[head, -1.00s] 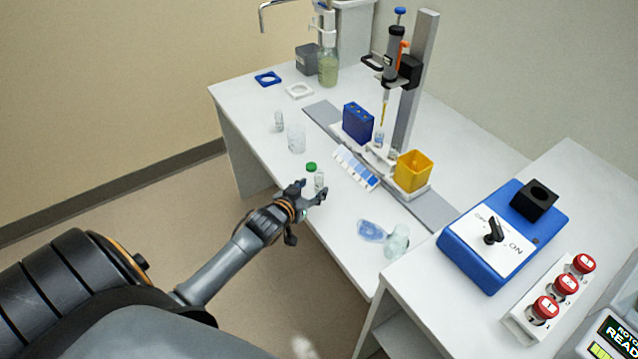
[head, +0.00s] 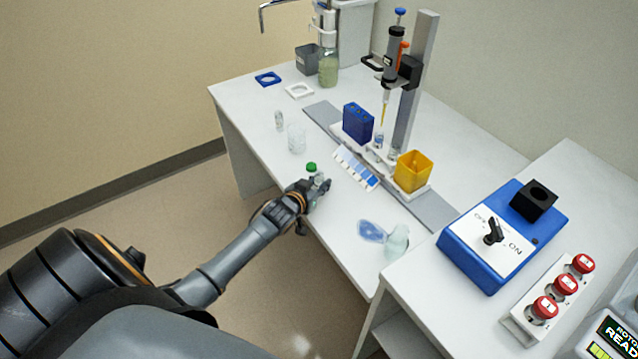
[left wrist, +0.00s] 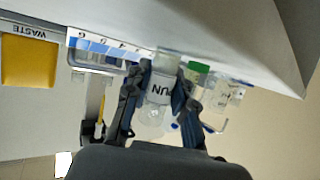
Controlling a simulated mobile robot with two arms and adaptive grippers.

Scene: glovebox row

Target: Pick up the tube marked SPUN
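The tube marked SPUN (left wrist: 160,92) is clear with a white label; only the letters "UN" show in the left wrist view. It stands near the front edge of the white bench (head: 345,235). My left gripper (head: 321,184) is at it in the head view, where the fingers hide most of it. In the left wrist view the fingers (left wrist: 165,82) lie against both sides of the tube, shut on it. A green cap (head: 311,167) is close beside it; it also shows in the left wrist view (left wrist: 199,68). My right gripper is in neither view.
A blue-and-white numbered strip (head: 355,167), a blue rack (head: 358,123) and a yellow waste bin (head: 413,171) are behind the gripper. A clear beaker (head: 296,139) stands to the left. A blue-and-clear item (head: 371,231) lies to the right. Bench between is clear.

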